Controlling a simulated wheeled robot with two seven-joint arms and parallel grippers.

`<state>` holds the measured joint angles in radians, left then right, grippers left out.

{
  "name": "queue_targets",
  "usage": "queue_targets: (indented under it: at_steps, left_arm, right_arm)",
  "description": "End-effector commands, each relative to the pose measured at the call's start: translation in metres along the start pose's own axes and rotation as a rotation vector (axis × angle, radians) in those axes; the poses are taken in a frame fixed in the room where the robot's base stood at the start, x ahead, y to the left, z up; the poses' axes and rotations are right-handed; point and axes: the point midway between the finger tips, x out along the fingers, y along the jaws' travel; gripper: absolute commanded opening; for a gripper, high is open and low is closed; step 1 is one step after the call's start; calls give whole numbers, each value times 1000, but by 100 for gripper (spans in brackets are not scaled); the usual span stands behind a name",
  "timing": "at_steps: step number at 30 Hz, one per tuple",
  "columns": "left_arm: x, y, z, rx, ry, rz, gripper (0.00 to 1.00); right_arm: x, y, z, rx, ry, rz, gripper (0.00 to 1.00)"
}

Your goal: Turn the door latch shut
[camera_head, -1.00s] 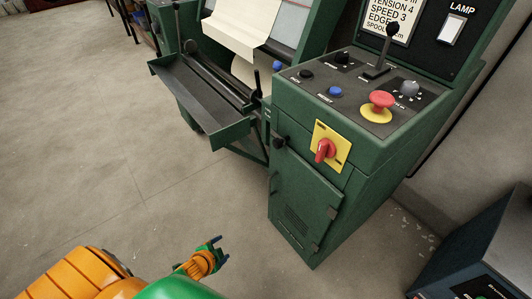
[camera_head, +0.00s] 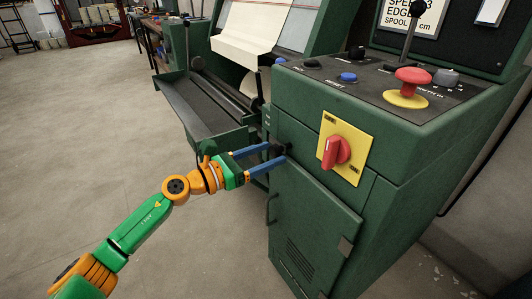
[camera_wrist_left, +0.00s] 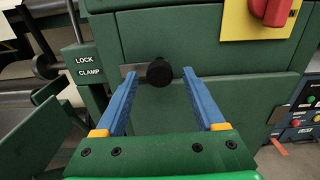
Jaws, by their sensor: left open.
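The door latch has a round black knob (camera_head: 279,149) at the upper left of the green cabinet door (camera_head: 310,215). In the left wrist view the black latch knob (camera_wrist_left: 160,73) shows with a grey bar reaching left from it. My left gripper (camera_head: 279,153) is open, its blue fingers pointing at the knob. In the left wrist view my left gripper (camera_wrist_left: 158,72) has a fingertip on each side of the knob, with gaps visible. Whether the fingers touch it cannot be told. My right gripper is not in view.
A red rotary switch on a yellow plate (camera_head: 355,165) sits right of the latch. Above is a control panel with a red mushroom button (camera_head: 413,77). A dark green trough (camera_head: 195,108) projects to the left. The floor at left is clear.

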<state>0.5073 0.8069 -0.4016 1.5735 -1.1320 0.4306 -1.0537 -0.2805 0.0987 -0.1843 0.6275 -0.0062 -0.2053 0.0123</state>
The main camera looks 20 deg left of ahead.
Motion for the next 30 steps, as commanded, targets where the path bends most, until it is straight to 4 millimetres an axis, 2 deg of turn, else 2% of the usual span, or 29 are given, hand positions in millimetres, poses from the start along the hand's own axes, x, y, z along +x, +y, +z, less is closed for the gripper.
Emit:
queue_targets:
  at_steps: [5, 6, 12, 14, 23, 30]
  left_arm:
    - [1, 0, -1, -1, 0, 0, 71]
    - [0, 0, -1, -1, 0, 0, 69]
    - [0, 0, -1, -2, 0, 1, 15]
    - [0, 0, -1, -2, 0, 1, 0]
    - [0, 0, 0, -31, 0, 1, 0]
    - [0, 0, 1, -167, 1, 1, 0]
  right_arm:
    - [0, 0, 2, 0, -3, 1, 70]
    - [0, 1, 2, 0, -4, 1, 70]
    - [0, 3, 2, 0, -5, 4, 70]
    - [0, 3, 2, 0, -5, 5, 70]
    - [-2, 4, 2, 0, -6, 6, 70]
    - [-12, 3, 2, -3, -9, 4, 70]
